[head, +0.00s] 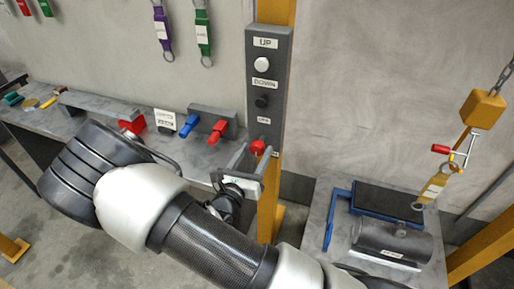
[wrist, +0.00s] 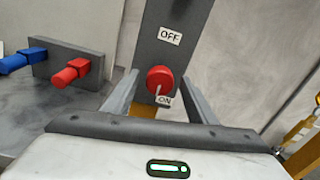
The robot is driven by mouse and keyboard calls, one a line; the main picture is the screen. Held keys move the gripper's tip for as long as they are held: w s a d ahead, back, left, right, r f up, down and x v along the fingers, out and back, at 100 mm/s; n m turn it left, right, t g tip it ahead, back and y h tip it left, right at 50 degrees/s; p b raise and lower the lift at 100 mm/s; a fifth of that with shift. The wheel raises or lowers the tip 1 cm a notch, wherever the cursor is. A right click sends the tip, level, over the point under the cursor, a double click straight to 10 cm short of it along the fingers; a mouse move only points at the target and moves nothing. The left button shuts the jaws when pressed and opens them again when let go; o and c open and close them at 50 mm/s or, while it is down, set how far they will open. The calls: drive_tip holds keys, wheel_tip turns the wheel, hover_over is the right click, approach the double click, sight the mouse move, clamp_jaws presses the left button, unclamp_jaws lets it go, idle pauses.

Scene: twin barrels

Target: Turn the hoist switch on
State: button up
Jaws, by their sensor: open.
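The hoist switch is a red round knob (head: 258,147) low on the dark grey control panel (head: 281,80). In the wrist view the knob (wrist: 160,76) sits between an OFF label (wrist: 170,36) above and an ON label (wrist: 164,101) below. A thin white mark on it points down, toward ON. My gripper (head: 250,155) is open at the panel, its two fingers on either side of the knob. In the wrist view the fingers (wrist: 160,84) show gaps to the knob; whether either touches it is unclear.
Above the switch are a white UP button (head: 262,64) and a black DOWN button (head: 261,101). A grey bench (head: 60,121) with red and blue handles (head: 218,131) lies left. A yellow hoist hook block (head: 482,108) hangs right, over a table with a dark cylinder (head: 391,240).

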drive_tip(key=shift+x, duration=1)
drive_tip(key=shift+c, duration=0.3)
drive_tip(key=c, duration=1)
